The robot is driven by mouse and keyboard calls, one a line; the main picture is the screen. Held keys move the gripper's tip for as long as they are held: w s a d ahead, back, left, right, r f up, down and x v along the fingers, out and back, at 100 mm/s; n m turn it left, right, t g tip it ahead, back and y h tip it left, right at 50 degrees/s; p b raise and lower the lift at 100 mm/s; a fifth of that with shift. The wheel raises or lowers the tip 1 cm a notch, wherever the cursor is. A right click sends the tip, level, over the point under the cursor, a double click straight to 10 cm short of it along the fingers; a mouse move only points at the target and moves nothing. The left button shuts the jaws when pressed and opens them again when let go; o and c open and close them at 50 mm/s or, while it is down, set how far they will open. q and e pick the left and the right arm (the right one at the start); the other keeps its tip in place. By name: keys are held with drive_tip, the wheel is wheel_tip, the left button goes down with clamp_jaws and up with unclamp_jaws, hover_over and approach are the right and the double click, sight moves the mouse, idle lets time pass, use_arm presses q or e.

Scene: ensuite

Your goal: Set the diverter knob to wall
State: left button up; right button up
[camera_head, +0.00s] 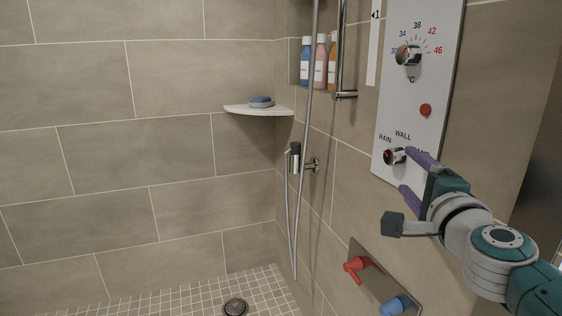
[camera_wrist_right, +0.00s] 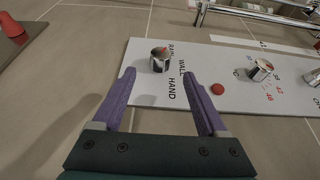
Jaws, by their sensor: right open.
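The diverter knob (camera_head: 394,156) is a chrome knob with a red mark, low on the white shower panel (camera_head: 405,110). RAIN and WALL labels show above it, and the HAND label is partly covered by my finger. In the right wrist view the knob (camera_wrist_right: 159,62) has its red mark on the side towards RAIN; its exact angle is hard to tell. My right gripper (camera_head: 406,170) is open, its purple fingers pointing at the panel. In the right wrist view the knob is just beyond the gap between the fingertips (camera_wrist_right: 158,77). My left gripper is out of view.
A temperature knob (camera_head: 408,55) and a red button (camera_head: 426,110) are higher on the panel. A hand shower holder (camera_head: 295,158) and a vertical rail (camera_head: 341,50) are left. Below are red (camera_head: 357,266) and blue (camera_head: 396,305) handles. A corner shelf (camera_head: 258,110) holds soap.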

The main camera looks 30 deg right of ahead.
sight(396, 160)
drive_tip(key=b+x, duration=0.2)
drive_tip(key=x, duration=0.4)
drive_tip(key=shift+w, duration=0.1)
drive_tip(key=shift+w+d+b, duration=0.3)
drive_tip(key=shift+w+d, duration=0.05)
drive_tip(key=shift+w, duration=0.25)
drive_tip(key=shift+c, duration=0.3)
clamp_jaws()
